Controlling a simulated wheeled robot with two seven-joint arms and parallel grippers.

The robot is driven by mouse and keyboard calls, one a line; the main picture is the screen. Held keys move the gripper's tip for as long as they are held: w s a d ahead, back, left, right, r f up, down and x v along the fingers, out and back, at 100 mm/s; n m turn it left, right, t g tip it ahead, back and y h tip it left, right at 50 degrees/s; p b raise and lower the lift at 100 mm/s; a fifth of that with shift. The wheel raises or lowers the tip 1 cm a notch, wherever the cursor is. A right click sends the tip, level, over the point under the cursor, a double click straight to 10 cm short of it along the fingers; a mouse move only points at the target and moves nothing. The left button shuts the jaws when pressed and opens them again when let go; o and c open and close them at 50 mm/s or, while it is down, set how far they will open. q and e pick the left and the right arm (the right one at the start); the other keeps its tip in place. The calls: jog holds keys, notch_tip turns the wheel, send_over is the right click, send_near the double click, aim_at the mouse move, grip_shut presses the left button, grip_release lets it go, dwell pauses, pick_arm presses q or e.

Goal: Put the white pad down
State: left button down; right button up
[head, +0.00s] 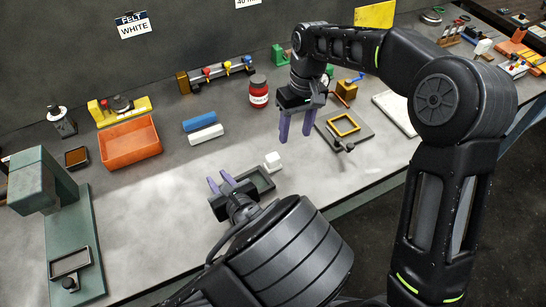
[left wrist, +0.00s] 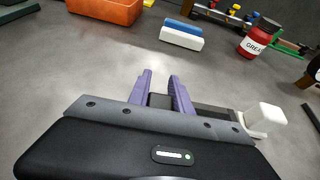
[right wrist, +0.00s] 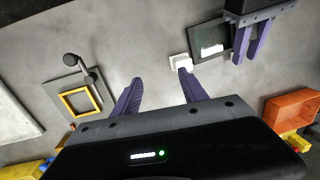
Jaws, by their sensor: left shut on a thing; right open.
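A small white block (head: 272,160), which I take as the white pad, sits at the far edge of a dark shallow tray (head: 262,181). It also shows in the left wrist view (left wrist: 265,117) and the right wrist view (right wrist: 180,62). My left gripper (head: 220,182) is low over the table at the tray's left end. It appears shut on the tray's dark end, between its purple fingers (left wrist: 163,92); the contact is partly hidden. My right gripper (head: 296,124) is open and empty, pointing down above the table, behind and right of the block.
A white bar (head: 206,135) and a blue bar (head: 199,121) lie behind, beside an orange bin (head: 130,145). A red jar (head: 258,91) stands at the back. A yellow frame fixture (head: 344,125) is at right. The table's left middle is clear.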

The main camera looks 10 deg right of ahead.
aim_at(273, 156)
jog(key=n+y, duration=0.1)
jog(key=n, duration=0.5)
jog(key=a+r+n+y, duration=0.1)
jog(key=n, duration=0.5)
jog(key=n+y, duration=0.1)
jog(key=n, duration=0.5)
jog(key=shift+w+a+r+g, duration=0.2)
jog(key=shift+w+r+g, duration=0.15)
jog(key=shift+g, duration=0.05)
jog(key=shift+x, duration=3.4)
jog(key=shift+a, duration=0.15)
jog(key=shift+x, duration=2.6)
jog(key=shift+a, duration=0.1)
jog(key=shift+r, duration=0.1)
